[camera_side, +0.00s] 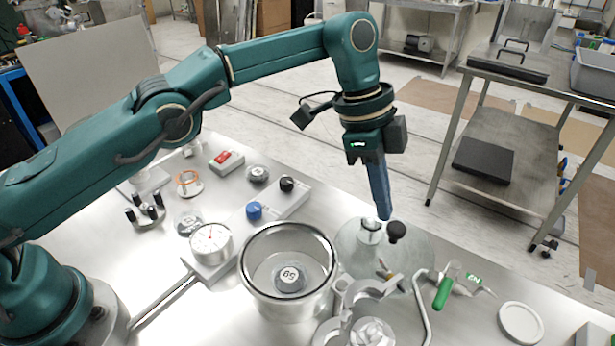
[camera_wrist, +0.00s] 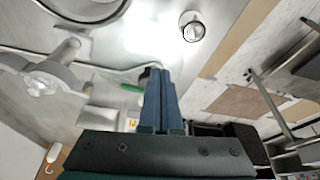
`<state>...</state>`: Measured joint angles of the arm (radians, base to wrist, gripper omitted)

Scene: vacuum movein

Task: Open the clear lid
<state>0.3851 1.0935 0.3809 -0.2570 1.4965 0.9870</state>
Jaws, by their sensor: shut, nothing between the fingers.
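A clear glass dome-shaped lid (camera_side: 352,250) stands on the table right of the steel pot, with a short clear neck on top. A black round knob (camera_side: 396,230) shows at its upper right; I cannot tell whether it is fixed to the lid. My gripper (camera_side: 384,217) points down just above the lid's top, with its blue fingers shut and empty, close to the knob. In the wrist view the shut fingers (camera_wrist: 161,72) partly cover a dark round end, probably the knob. I cannot tell whether the fingertips touch it.
A steel pot (camera_side: 246,276) holding a numbered disc stands to the left. A bent metal tube, a green-handled tool (camera_side: 444,288) and a white ring (camera_side: 520,322) lie to the right.

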